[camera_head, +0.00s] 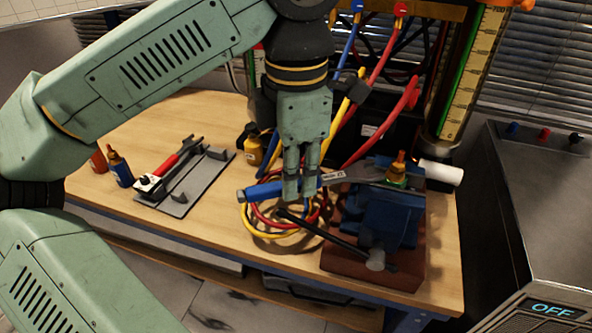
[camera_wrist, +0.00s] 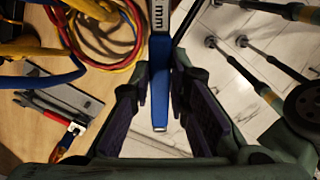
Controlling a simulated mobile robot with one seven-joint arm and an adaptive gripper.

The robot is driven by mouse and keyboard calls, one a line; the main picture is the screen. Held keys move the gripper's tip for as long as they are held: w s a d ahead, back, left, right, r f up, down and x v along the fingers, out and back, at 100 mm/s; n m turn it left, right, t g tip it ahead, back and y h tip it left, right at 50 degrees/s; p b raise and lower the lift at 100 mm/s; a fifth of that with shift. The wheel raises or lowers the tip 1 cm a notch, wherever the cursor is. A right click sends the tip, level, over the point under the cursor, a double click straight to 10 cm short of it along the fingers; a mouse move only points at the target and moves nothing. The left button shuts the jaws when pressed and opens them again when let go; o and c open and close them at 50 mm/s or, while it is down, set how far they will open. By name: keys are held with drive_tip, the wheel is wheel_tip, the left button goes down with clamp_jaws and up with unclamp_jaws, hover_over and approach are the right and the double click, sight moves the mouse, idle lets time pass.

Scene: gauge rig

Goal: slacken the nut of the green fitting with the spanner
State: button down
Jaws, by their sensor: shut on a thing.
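The spanner has a blue handle (camera_head: 258,192) and a grey head end (camera_head: 360,174). My gripper (camera_head: 300,196) is shut on its handle and holds it nearly level. The handle also shows between the fingers in the wrist view (camera_wrist: 160,92). The green fitting (camera_head: 398,181), with a brass-orange top, stands upright at the blue vise (camera_head: 387,222). The spanner's head reaches the fitting's left side. I cannot tell whether its mouth is around the nut. The fitting is not seen in the wrist view.
The vise sits on a brown block with its bar sticking out left. Coiled red, yellow and blue hoses lie below my gripper. A grey cabinet (camera_head: 535,220) stands right.

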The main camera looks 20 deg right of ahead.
sight(326, 177)
drive_tip(key=shift+d, duration=0.15)
drive_tip(key=shift+d, duration=2.05)
idle(0.8)
drive_tip(key=c, duration=2)
unclamp_jaws()
drive_tip(key=shift+c, duration=0.2)
clamp_jaws()
